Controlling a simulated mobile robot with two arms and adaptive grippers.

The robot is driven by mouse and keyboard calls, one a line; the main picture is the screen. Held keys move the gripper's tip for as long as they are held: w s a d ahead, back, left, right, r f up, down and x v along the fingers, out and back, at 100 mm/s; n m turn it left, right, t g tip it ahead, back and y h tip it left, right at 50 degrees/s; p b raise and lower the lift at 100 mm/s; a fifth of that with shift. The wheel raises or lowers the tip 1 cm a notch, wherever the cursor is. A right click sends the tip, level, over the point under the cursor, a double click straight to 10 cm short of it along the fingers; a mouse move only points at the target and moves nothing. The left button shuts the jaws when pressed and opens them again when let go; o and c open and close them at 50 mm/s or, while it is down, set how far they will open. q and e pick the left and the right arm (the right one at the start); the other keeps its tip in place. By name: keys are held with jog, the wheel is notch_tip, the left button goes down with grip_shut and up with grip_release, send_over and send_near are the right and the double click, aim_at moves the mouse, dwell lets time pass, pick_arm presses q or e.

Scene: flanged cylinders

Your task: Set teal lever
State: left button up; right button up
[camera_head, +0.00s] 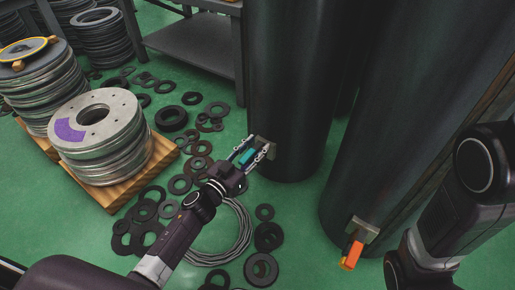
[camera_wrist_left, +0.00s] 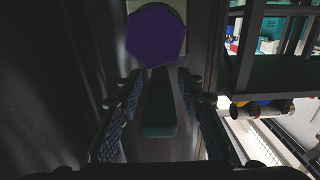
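The teal lever (camera_head: 247,157) sits on a bracket (camera_head: 265,146) low on the left dark cylinder (camera_head: 287,80). My left gripper (camera_head: 251,151) is at the lever, its fingers on either side of it. In the left wrist view the lever (camera_wrist_left: 160,105) looks dark teal and lies between the two patterned finger pads of the gripper (camera_wrist_left: 159,95). Gaps show on both sides, so the gripper is open around the lever. A purple hexagonal piece (camera_wrist_left: 155,35) is at the lever's far end. My right arm comes in at the right; its gripper is out of the picture.
An orange lever (camera_head: 351,254) is on the right dark cylinder (camera_head: 400,120). Stacked metal rings (camera_head: 100,135) stand on a wooden pallet (camera_head: 130,183) at left. Loose black rings and a wire coil (camera_head: 243,240) lie on the green floor. A grey table (camera_head: 190,42) is behind.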

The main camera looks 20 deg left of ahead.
pick_arm(q)
jog(key=shift+w+d, duration=0.15)
jog(key=shift+w, duration=0.4)
grip_shut()
